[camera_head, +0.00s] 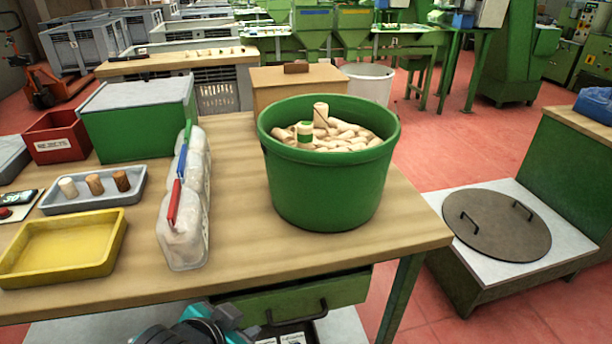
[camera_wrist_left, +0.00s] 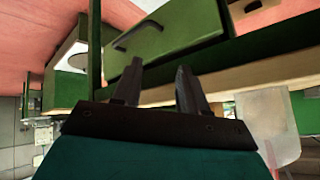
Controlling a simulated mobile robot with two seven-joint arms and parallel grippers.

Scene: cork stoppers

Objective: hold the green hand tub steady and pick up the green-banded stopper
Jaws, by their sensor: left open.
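The green hand tub (camera_head: 325,195) stands on the wooden bench near its right end, filled with pale cork stoppers. The green-banded stopper (camera_head: 304,131) stands upright on top of the heap, left of the tub's middle, and its green band shows. My left gripper (camera_head: 226,317) is low at the bottom of the head view, in front of the bench and below its top, apart from the tub. In the left wrist view its two fingers (camera_wrist_left: 158,82) are spread and empty, with the bench drawer beyond them. My right gripper is not in view.
Clear bags with coloured clips (camera_head: 184,205) stand left of the tub. A yellow tray (camera_head: 62,248), a grey tray with several corks (camera_head: 95,202) and a green crate (camera_head: 140,125) lie further left. The bench front between bags and tub is bare. A drawer (camera_head: 300,302) sits below.

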